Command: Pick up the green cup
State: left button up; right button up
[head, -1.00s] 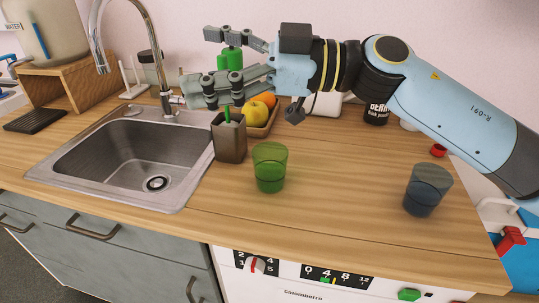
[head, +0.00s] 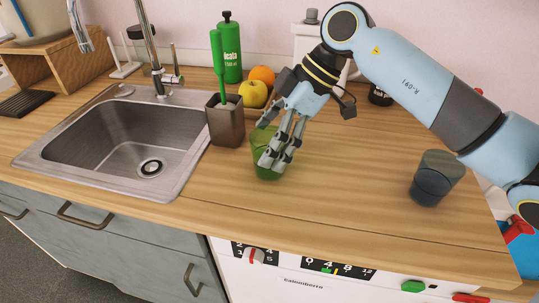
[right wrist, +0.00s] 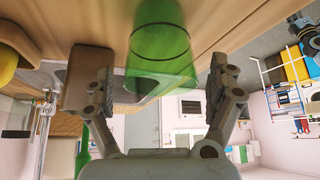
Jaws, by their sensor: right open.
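The green cup (head: 262,165) is see-through and stands upright on the wooden counter, right of the sink. My right gripper (head: 274,160) reaches down to it in the head view and its fingers hide the cup's right side. In the right wrist view the cup (right wrist: 160,52) shows between the two spread fingers of the right gripper (right wrist: 157,90). The gripper is open, with a gap visible between each finger and the cup. My left gripper is in neither view.
A brown holder (head: 225,122) with a green-handled brush stands close left of the cup. The sink (head: 120,150) lies further left. An apple (head: 253,94), an orange (head: 262,76) and a green bottle (head: 231,50) are behind. A blue-grey glass (head: 437,178) stands right; the counter between is clear.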

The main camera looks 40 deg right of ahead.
aim_at(257, 154)
jog(key=x, duration=0.4)
jog(key=shift+a, duration=0.1)
jog(key=shift+r, duration=0.1)
jog(key=c, duration=1.2)
jog(key=shift+c, duration=0.2)
